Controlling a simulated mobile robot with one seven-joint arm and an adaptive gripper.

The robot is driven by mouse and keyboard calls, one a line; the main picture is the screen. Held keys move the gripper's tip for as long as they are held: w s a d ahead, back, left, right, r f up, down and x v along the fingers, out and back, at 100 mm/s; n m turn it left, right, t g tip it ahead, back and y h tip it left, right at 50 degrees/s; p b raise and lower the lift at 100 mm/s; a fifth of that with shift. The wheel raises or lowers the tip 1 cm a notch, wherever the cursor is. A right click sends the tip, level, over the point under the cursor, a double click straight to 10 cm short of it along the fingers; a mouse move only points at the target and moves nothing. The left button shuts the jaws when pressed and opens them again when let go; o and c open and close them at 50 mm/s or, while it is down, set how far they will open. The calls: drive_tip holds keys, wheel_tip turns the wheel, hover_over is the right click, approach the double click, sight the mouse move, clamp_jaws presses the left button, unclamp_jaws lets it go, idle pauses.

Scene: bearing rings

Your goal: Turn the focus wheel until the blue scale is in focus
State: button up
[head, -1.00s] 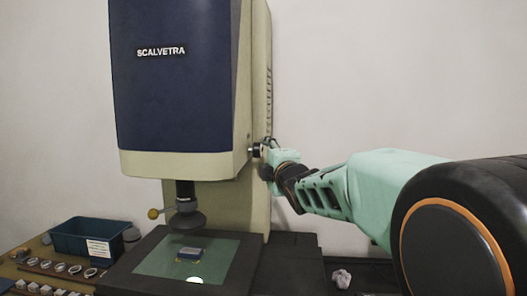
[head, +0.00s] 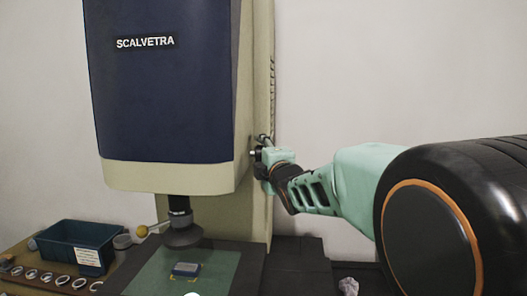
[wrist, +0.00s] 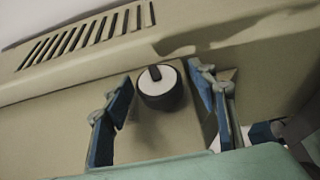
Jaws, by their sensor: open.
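The focus wheel (wrist: 160,88), a black knob with a pale face and a dark mark near its upper rim, sits on the beige side of the machine. In the wrist view my gripper (wrist: 158,84) is open, with one blue-padded finger on each side of the wheel and visible gaps between. In the head view my gripper (head: 262,156) is at the column's right side and largely covers the wheel. A small blue block (head: 186,269), perhaps the blue scale, lies on the glass stage (head: 217,262) below the lens (head: 181,232). Its focus cannot be judged.
The machine's dark blue housing (head: 165,80) stands above the stage. A teal bin (head: 75,245) is at left, with several metal rings (head: 45,277) in front. A crumpled paper-like piece (head: 348,286) lies at lower right. Vent slots (wrist: 85,38) are near the wheel.

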drive_tip(key=c, duration=1.2)
drive_tip(key=shift+r+p, duration=0.25)
drive_tip(key=shift+p, duration=0.2)
drive_tip(key=shift+r+g+p, duration=0.15)
drive_tip(key=shift+g+p, duration=0.35)
drive_tip(key=shift+p, duration=0.65)
drive_tip(key=shift+m+g+h+p, duration=0.3)
drive_tip(key=shift+m+p, duration=0.1)
drive_tip(key=shift+p, duration=0.6)
drive_tip(key=m+g+p, duration=0.1)
drive_tip(key=g+p, duration=0.1)
drive_tip(key=p, duration=1.1)
drive_tip(key=shift+g+h, duration=0.3)
drive_tip(key=shift+g, duration=0.1)
drive_tip(key=shift+f+p, duration=0.2)
drive_tip(key=shift+p, duration=0.65)
